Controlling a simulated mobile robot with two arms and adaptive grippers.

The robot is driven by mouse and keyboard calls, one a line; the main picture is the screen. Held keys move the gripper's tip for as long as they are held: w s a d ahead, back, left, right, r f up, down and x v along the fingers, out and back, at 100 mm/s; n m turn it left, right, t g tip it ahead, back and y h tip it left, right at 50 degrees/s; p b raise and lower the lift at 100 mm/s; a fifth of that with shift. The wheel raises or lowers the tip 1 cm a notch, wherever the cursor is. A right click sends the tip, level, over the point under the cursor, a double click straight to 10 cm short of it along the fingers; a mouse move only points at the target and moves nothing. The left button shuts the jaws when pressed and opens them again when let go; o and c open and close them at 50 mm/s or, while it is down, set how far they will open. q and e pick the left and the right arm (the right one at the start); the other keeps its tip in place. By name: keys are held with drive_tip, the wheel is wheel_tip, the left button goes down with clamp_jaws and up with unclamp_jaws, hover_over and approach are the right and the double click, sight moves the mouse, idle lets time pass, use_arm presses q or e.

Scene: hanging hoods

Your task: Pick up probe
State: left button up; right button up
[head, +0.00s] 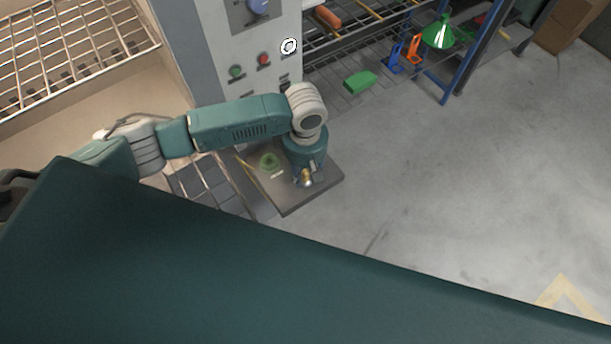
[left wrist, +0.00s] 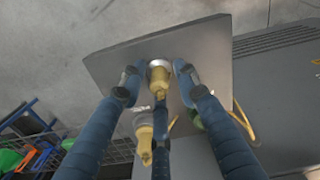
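The probe appears to be the brass-yellow piece (left wrist: 159,78) with a pale round end, over a grey plate (left wrist: 112,66) in the left wrist view. In the head view a small brass part (head: 306,179) shows at the plate (head: 290,199). My right gripper is not in view.
A grey control panel (head: 246,55) with buttons stands behind the plate. A green ring-like item (head: 269,161) lies on the plate near a yellow cable (head: 247,166). A rack (head: 352,52) with tools stands at the back. Wire shelving (head: 70,45) is at left. Floor at right is clear.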

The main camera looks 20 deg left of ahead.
use_arm(q)
clamp_jaws()
drive_tip(key=shift+r, duration=0.15)
